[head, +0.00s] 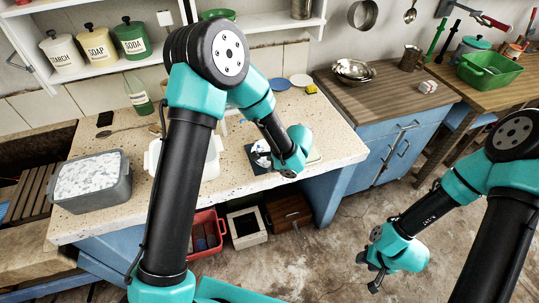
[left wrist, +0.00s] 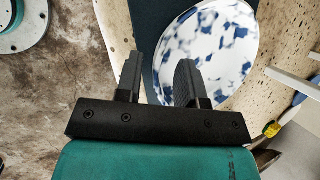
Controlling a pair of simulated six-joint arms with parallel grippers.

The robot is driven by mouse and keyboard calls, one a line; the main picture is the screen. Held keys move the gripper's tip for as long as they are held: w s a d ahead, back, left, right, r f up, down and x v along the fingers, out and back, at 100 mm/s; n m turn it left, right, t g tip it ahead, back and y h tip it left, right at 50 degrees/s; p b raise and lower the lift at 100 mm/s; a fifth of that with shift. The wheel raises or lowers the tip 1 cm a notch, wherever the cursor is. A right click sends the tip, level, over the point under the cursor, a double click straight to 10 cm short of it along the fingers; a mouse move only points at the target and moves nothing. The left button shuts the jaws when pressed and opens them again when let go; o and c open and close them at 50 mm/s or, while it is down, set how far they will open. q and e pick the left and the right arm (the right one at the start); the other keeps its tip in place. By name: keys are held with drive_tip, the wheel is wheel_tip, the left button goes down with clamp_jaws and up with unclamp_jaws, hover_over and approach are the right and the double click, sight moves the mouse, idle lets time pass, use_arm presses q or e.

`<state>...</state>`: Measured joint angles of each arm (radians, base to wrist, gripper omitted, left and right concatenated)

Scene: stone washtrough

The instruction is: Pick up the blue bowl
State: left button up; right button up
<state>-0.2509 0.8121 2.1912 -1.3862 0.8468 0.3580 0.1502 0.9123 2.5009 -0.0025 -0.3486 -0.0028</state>
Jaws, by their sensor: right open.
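A round blue-and-white mottled dish (left wrist: 210,50), the likeliest match for the blue bowl, fills the upper middle of the left wrist view. In the head view it (head: 262,150) lies on a dark mat on the speckled counter, partly hidden by my left wrist. My left gripper (left wrist: 158,80) is open and empty. In the left wrist view the dish's near-left rim appears between its fingers, the right finger overlapping the dish; contact cannot be told. My left gripper's fingers are mostly hidden in the head view. My right gripper (head: 370,275) is open and empty above the floor.
A grey tub (head: 92,190) stands at the left of the counter (head: 110,218), with a white basin (head: 211,160) left of the dish. Two small round dishes, one blue (head: 279,85), lie behind. A wooden-topped blue cabinet (head: 385,95) stands right, past a floor gap.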

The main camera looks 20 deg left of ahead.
idle(0.4)
use_arm(q)
clamp_jaws()
